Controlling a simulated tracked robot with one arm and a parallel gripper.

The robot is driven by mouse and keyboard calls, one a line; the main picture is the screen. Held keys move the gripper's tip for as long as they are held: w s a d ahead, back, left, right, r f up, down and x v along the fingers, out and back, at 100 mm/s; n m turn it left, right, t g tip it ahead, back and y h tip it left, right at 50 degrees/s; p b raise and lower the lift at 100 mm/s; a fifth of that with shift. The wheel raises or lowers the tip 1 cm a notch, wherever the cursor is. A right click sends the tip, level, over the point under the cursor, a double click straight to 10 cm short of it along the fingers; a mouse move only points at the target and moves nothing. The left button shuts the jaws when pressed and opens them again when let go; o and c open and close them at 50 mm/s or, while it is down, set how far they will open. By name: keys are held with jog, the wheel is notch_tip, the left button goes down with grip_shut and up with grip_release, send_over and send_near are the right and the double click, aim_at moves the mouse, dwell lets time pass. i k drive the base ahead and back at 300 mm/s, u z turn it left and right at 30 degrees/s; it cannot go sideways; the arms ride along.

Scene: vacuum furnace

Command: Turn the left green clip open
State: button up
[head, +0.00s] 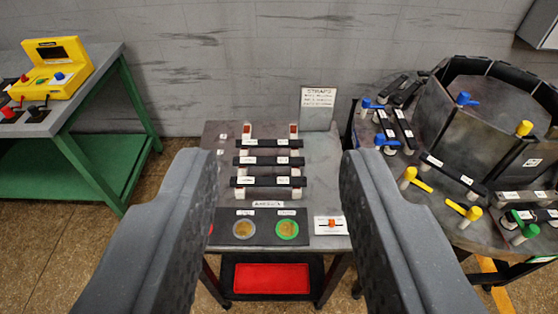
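A green clip (526,232) shows near the right edge of the head view, on the front right of the round furnace table. Black straps with white labels lie beside it. More green shows at the picture's right edge, but it is cut off, so I cannot tell its full shape. My gripper (277,160) is open, with its two grey fingers wide apart and nothing between them. It is in front of the middle table, well to the left of the green clip and apart from it.
The furnace table (455,238) also carries yellow clips (464,209) and blue clips (386,141) around a dark octagonal chamber (472,115). A strap table (324,165) stands in the middle. A green bench (108,160) with a yellow case (55,68) is at left.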

aim_at(530, 231)
jog(key=z, duration=2.35)
jog(key=k, duration=1.1)
jog(key=z, duration=0.55)
jog(key=i, duration=1.25)
jog(key=u, duration=1.35)
jog(key=i, duration=0.9)
jog(key=u, duration=0.75)
